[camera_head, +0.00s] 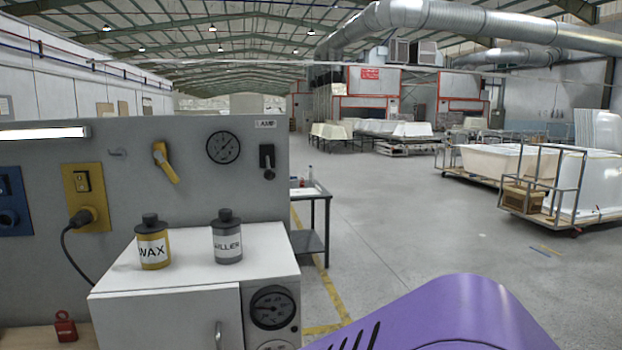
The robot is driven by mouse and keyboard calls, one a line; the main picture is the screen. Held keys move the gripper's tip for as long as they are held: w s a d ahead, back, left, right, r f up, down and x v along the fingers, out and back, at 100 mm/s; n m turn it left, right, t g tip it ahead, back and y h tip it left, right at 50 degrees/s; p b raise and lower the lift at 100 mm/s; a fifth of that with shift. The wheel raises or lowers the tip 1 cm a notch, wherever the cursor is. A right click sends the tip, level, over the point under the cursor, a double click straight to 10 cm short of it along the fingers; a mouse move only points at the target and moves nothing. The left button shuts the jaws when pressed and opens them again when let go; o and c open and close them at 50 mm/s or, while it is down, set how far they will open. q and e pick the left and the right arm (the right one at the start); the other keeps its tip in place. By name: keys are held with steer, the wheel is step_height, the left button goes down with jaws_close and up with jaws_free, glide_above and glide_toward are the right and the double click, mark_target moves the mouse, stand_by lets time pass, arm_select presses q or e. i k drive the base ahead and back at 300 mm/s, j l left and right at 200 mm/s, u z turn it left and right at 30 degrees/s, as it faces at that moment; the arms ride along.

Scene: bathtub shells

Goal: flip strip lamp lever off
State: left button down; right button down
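The lamp lever (268,161) is a small dark switch on a black plate near the right end of the grey panel. A label (266,124) reading "AMP", its first letter not readable, sits above it. The lever's knob hangs at the lower end of the plate. The strip lamp (42,133) at the panel's left edge glows white. Neither gripper is in view, so what they hold cannot be seen.
The grey panel (120,135) also bears a yellow valve handle (165,162), a round gauge (223,147) and a yellow socket plate (86,197). A white cabinet (180,300) below carries a wax bottle (153,243) and a filler bottle (227,238).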

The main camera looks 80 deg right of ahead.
mark_target(270, 174)
steer(key=z, duration=2.2)
steer(key=l, duration=0.85)
steer(key=i+l, duration=0.2)
steer(key=l, duration=0.15)
steer(key=i+l, duration=0.2)
steer(key=l, duration=0.15)
steer(key=i+l, duration=0.2)
steer(key=l, duration=0.15)
steer(key=i+l, duration=0.3)
steer(key=i, duration=0.2)
